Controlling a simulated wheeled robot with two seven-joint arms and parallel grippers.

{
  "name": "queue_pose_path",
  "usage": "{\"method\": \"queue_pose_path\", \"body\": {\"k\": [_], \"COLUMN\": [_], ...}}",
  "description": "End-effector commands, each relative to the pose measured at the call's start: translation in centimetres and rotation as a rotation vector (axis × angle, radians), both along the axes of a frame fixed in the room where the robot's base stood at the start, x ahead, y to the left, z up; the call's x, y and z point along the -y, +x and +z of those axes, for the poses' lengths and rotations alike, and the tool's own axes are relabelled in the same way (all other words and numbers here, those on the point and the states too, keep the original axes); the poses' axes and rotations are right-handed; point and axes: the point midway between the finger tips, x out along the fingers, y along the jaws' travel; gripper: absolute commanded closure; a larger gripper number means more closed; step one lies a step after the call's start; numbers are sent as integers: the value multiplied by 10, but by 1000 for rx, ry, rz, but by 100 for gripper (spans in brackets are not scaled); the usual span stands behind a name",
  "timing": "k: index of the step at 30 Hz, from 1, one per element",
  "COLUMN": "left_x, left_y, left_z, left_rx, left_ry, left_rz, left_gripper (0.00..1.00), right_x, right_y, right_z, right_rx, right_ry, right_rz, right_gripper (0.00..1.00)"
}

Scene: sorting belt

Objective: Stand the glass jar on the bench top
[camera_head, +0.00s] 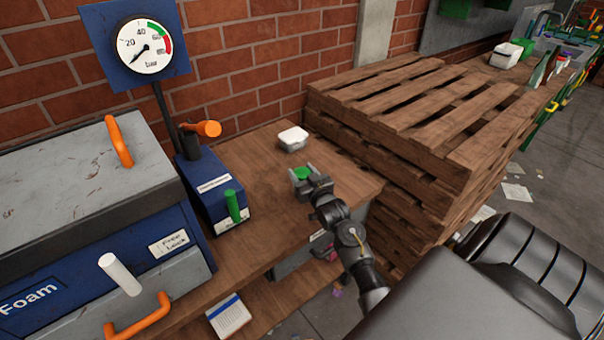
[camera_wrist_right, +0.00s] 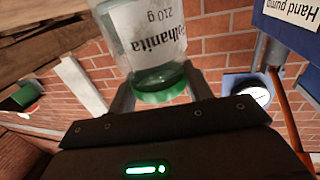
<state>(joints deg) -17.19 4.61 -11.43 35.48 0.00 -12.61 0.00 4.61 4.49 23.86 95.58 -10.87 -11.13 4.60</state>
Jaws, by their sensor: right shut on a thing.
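The glass jar has a green lid (camera_head: 303,173); its clear body is mostly hidden below the lid in the head view. In the right wrist view the clear jar (camera_wrist_right: 160,72) shows a white label with black print reading "210 g". My right gripper (camera_head: 302,175) is shut on the jar near its lid, a finger on each side. The jar is over the wooden bench top (camera_head: 262,232), lid up; whether its base touches the wood cannot be told. My left gripper is not in view.
A white lidded tub (camera_head: 292,138) sits behind the jar. A blue hand pump (camera_head: 213,192) with orange and green handles stands to the left, by the big foam case (camera_head: 90,215). Stacked pallets (camera_head: 420,120) rise to the right. Bare bench lies around the jar.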

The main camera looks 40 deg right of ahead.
Motion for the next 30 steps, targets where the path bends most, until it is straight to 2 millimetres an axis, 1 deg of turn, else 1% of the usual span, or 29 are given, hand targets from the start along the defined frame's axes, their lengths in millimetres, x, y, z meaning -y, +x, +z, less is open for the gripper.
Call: {"method": "queue_pose_path", "body": {"k": [14, 30], "left_x": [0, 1], "left_y": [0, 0], "left_z": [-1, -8], "left_rx": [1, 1], "left_ry": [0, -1], "left_rz": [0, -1], "left_gripper": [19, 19], "right_x": [0, 0], "right_y": [0, 0], "right_z": [-1, -14], "right_rx": [2, -3], "right_ry": [0, 1], "right_rz": [-1, 0], "right_gripper": [76, 76]}}
